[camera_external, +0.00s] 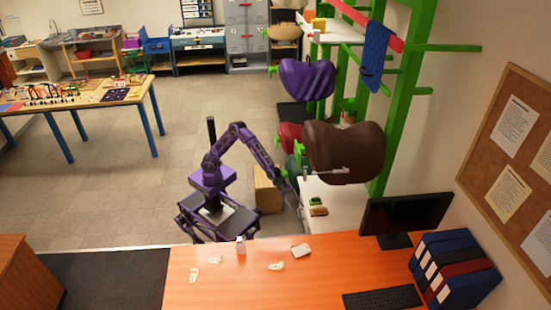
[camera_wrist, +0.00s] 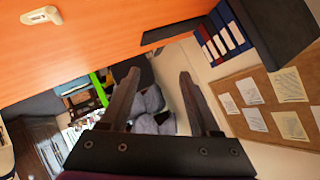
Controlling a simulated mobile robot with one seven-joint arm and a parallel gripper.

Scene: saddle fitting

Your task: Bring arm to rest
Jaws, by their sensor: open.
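My arm (camera_external: 250,145), purple and dark grey, rises from my base and bends over to the right, its end pointing down. My gripper (camera_external: 292,200) hangs beside the white shelf, near the orange desk's far edge; its fingers are small and partly unclear there. In the wrist view my gripper (camera_wrist: 158,82) shows two dark fingers spread wide apart, with nothing between them. A brown saddle (camera_external: 345,152) sits on the green rack just right of the arm. A purple saddle (camera_external: 307,80) hangs higher and farther back.
A white shelf (camera_external: 345,205) holds a green item and a brown brush. A wooden box (camera_external: 267,190) stands behind the arm. The orange desk (camera_external: 220,285) bears small pale items, a monitor (camera_external: 410,213) and binders (camera_external: 455,270). The floor left of my base is clear.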

